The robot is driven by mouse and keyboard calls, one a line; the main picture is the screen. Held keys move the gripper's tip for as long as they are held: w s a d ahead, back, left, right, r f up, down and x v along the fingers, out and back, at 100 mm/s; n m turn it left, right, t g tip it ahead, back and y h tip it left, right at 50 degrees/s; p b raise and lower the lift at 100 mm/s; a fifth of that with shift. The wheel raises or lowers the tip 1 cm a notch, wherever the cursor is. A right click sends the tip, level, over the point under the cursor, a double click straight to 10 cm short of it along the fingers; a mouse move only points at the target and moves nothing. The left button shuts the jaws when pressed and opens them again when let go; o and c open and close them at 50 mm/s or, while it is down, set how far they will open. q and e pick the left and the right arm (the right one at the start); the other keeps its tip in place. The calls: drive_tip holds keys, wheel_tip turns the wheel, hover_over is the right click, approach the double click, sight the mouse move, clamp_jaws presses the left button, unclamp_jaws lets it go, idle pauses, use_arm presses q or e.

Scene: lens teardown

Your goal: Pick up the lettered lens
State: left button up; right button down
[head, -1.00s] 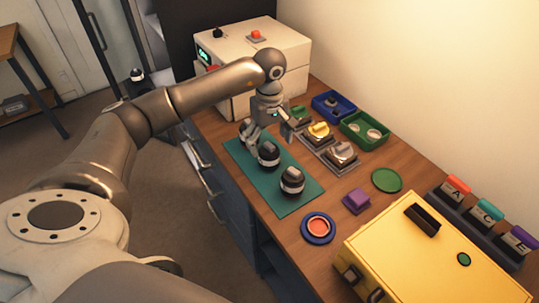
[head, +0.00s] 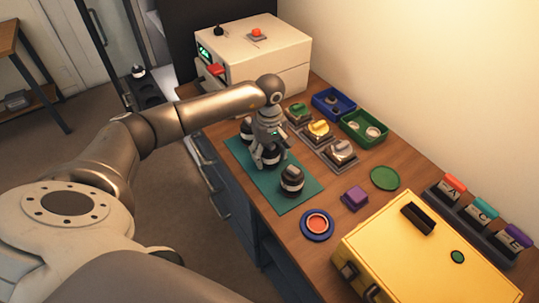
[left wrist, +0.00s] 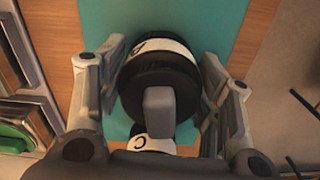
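Several black lenses with white bands stand in a row on a green mat (head: 309,190). The near lens (head: 292,181) and the far lens (head: 246,129) stand clear of my left gripper (head: 268,162), which is down over the middle lens (head: 272,152). In the left wrist view, a dark round lens (left wrist: 158,80) with a grey block on top sits between the fingers of my left gripper (left wrist: 163,95). The fingers are spread at its two sides; I cannot tell whether they touch. A white band shows part of a letter, and a white patch shows a C. My right gripper is not in view.
Right of the mat are trays with green, yellow and grey knobs (head: 340,151), a blue bin (head: 334,104) and a green bin (head: 364,128). A purple block (head: 355,197), red-centred disc (head: 317,225), yellow case (head: 425,255) and rack labelled A, C, E (head: 476,222) stand nearer.

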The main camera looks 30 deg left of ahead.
use_arm(q)
drive_tip(key=c, duration=0.4)
drive_tip(key=shift+w+r, duration=0.1)
drive_tip(key=shift+r, duration=0.1)
